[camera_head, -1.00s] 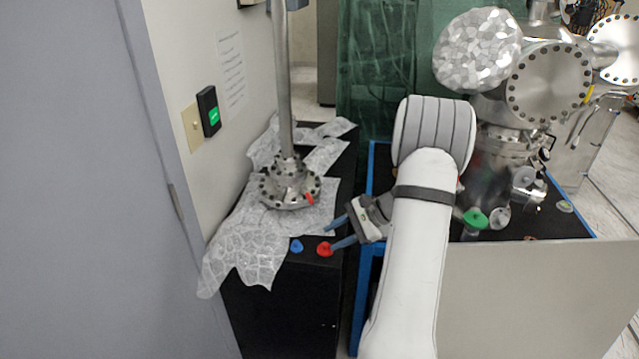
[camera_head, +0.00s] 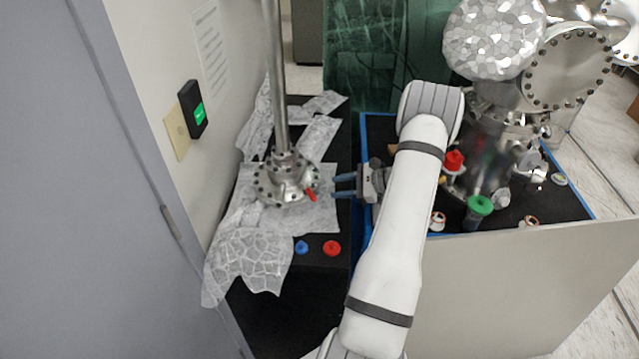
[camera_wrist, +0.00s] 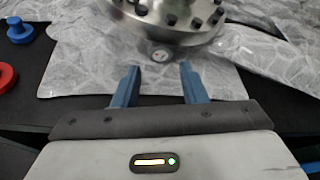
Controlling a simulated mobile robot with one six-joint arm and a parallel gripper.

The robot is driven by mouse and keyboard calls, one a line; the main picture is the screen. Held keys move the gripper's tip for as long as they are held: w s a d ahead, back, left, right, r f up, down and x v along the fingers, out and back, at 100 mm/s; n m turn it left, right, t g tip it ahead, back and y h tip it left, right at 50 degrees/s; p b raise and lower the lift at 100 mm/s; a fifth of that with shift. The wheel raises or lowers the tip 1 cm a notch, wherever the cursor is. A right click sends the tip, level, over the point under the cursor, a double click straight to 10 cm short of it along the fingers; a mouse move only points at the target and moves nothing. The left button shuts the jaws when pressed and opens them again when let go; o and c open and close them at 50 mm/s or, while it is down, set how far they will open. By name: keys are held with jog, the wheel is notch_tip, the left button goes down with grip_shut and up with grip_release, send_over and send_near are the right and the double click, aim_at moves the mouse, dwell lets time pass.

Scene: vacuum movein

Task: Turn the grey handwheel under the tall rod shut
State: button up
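The tall rod (camera_head: 275,85) stands upright on a round, bolted metal base (camera_head: 272,180). A small round grey piece, probably the handwheel (camera_wrist: 160,53), sits low on the base's near side in the wrist view. In the head view a red piece (camera_head: 310,194) shows on that side; I cannot tell whether it belongs to the handwheel. My gripper (camera_head: 334,187) is right of the base, its blue fingers pointing left toward it. In the wrist view the fingers (camera_wrist: 159,70) are apart with nothing between their tips. The round piece lies ahead of the gap, not visibly touched.
A blue knob (camera_head: 301,247) and a red knob (camera_head: 332,248) lie on the black top in front of the base. Crinkled foil (camera_head: 250,258) spreads around the base. A wall is on the left. A blue-edged table (camera_head: 575,200) with metal chambers and a green knob (camera_head: 480,205) is right.

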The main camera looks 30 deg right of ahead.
aim_at(323, 197)
jog(key=p+x, duration=0.1)
jog(key=x, duration=0.5)
jog(key=shift+c, duration=0.6)
jog(key=c, duration=0.6)
